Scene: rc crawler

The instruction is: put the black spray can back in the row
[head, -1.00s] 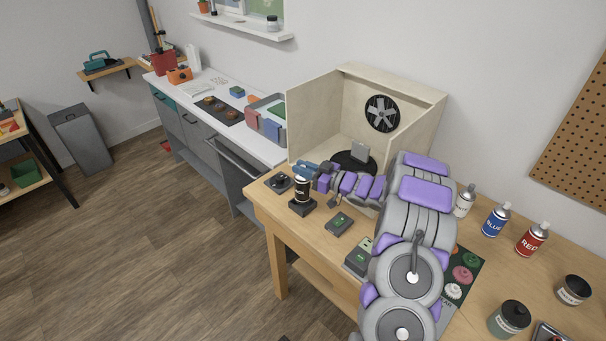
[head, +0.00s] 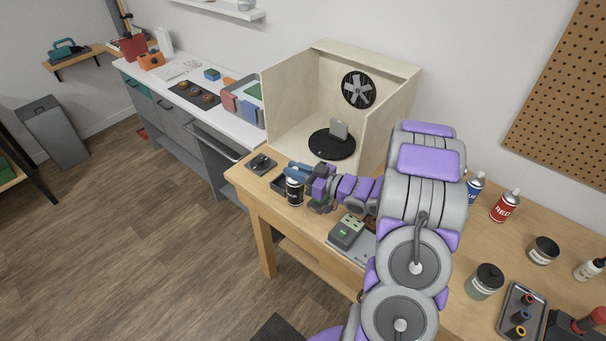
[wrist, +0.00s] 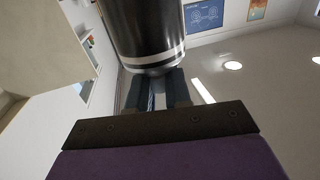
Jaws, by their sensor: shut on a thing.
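The black spray can (head: 294,192) is upright near the left front edge of the wooden workbench (head: 478,184). My gripper (head: 299,171) is shut on it, with the arm reaching in from the right. In the wrist view the can's dark body with a pale band (wrist: 150,45) fills the top middle, at the fingers (wrist: 155,88). A dark square stand (head: 279,184) shows behind the can. In the row at the back right, the blue can (head: 474,188) is partly behind my arm and the red can (head: 505,206) stands clear.
A wooden booth (head: 385,110) with a fan and black turntable (head: 332,144) stands behind the gripper. A grey-green device (head: 346,232) lies in front of the arm.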

